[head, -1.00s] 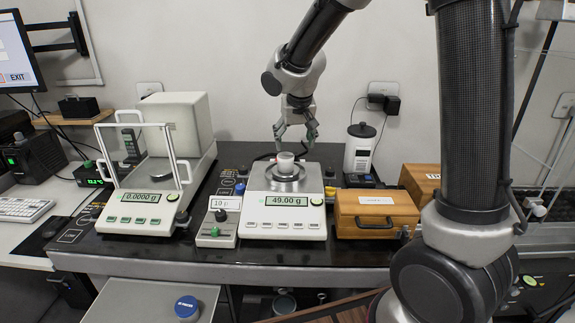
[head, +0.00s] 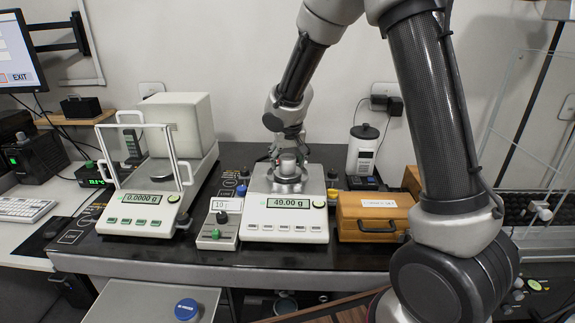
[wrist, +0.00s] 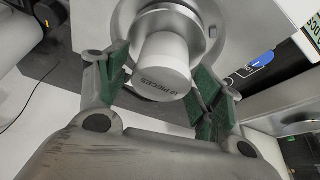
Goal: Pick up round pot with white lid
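The round pot (head: 288,168), pale with a white top, stands upright on the round metal pan of the weighing scale (head: 286,222), whose display reads 49.00 g. A gap shows on the left; contact on the right cannot be told.
A wooden box (head: 374,216) stands right of the scale, and a small control unit (head: 217,230) stands close on its left. A second balance with a glass frame (head: 139,218) reads 0.0000 g farther left. A white bottle-like device (head: 361,151) stands behind.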

